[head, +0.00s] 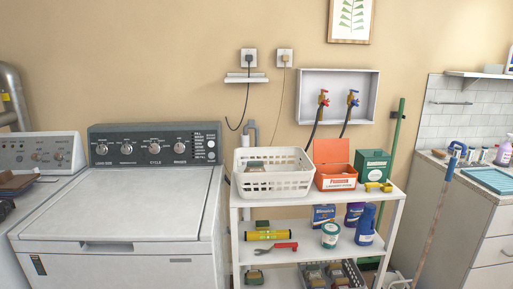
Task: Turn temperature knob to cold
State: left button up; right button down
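A white top-loading machine (120,208) stands at the left with its lid closed. Its dark grey control panel (140,136) faces me and carries several round silver knobs: a far left knob (102,149), a second knob (126,148), a third knob (154,148) and a right knob (180,148). Small labels sit below them, too small to read surely, so I cannot tell which is the temperature knob or where each pointer is set. A block of printed text and small buttons (205,143) is at the panel's right end. Neither gripper is in view.
A second white machine (38,150) stands at far left. Right of the main machine, a white shelf cart (316,199) holds a white basket (272,172), an orange box (334,166) and a green box (372,166). The closed lid's top (125,200) is clear.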

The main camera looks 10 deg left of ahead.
aim_at(126, 149)
jog(key=u, duration=1.35)
jog(key=i+j, duration=0.1)
jog(key=j, duration=0.3)
jog(key=i+j, duration=0.1)
jog(key=j, duration=0.3)
jog(key=i+j, duration=0.1)
jog(key=j, duration=0.25)
jog(key=i+j, duration=0.1)
jog(key=j, duration=0.3)
